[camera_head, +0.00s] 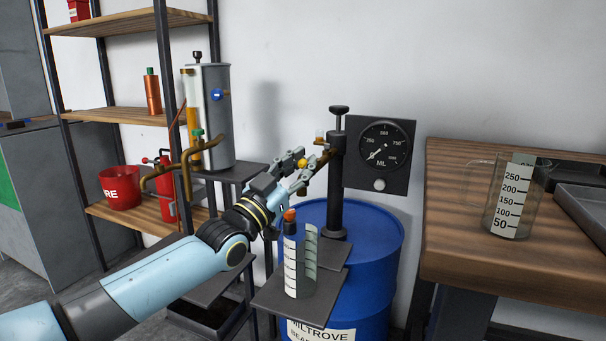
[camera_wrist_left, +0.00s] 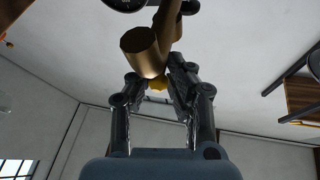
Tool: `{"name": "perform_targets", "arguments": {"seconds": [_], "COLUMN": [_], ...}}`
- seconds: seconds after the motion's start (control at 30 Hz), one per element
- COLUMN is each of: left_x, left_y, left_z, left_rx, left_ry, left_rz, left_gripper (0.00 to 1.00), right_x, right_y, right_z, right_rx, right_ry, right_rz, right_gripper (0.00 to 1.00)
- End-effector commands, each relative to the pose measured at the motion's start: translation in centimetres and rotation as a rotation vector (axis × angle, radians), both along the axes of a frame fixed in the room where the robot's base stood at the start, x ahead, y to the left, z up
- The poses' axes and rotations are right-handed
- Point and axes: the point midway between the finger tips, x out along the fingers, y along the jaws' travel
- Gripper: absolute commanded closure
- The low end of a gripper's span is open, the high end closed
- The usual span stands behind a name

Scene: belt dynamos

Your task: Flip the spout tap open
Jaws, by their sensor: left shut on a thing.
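A brass spout (camera_head: 325,158) reaches left from the black pump column (camera_head: 337,190) on the blue drum. A small yellow tap piece (camera_head: 302,163) shows at the spout, between my left gripper's fingers. My left gripper (camera_head: 307,166) is shut on this piece. In the left wrist view, the spout's wide brass mouth (camera_wrist_left: 145,50) is just beyond the fingertips, partly covering the yellow piece (camera_wrist_left: 157,84) between the fingers (camera_wrist_left: 157,88). The tap's exact position is hard to tell. My right gripper is not in view.
A clear graduated cylinder (camera_head: 299,270) stands on a dark plate (camera_head: 275,297) at the blue drum (camera_head: 375,250), below my gripper. A round gauge (camera_head: 382,145) is beside the column. A graduated beaker (camera_head: 512,200) stands on the right-hand wooden bench (camera_head: 455,230). Shelves and a metal tank (camera_head: 212,120) stand left.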

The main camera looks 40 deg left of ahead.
Motion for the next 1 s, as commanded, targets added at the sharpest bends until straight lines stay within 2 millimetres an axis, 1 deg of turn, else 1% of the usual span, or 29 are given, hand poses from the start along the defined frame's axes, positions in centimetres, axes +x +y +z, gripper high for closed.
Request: {"name": "perform_targets", "arguments": {"seconds": [0.17, 0.2, 0.37, 0.4, 0.63, 0.73, 0.87, 1.0], "left_x": [0.0, 0.0, 0.0, 0.0, -0.1, -0.6, -2.6, -5.7], "left_y": [0.0, 0.0, 0.0, 0.0, 0.0, 0.0, 0.1, 0.3], "left_z": [-0.2, -0.2, -0.1, -0.1, -0.1, -0.4, -1.3, -2.5], "left_rx": [-0.002, -0.002, -0.002, -0.001, -0.001, -0.001, -0.001, -0.001], "left_ry": [0.006, 0.006, 0.004, 0.004, 0.003, 0.004, 0.007, 0.007], "left_rz": [0.001, 0.001, 0.001, 0.001, 0.001, 0.001, 0.0, 0.0], "left_gripper": [1.0, 0.81, 0.6, 0.58, 0.58, 0.58, 0.58, 0.58], "right_x": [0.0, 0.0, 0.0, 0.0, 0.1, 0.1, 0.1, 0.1], "right_y": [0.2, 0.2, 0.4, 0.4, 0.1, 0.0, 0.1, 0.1], "right_z": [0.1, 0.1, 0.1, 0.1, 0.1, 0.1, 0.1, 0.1], "right_rx": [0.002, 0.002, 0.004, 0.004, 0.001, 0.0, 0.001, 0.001], "right_ry": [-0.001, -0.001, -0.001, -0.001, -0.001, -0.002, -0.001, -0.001], "right_rz": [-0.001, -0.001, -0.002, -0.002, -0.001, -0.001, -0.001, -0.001], "right_gripper": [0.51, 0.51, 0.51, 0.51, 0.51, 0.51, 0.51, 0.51]}}
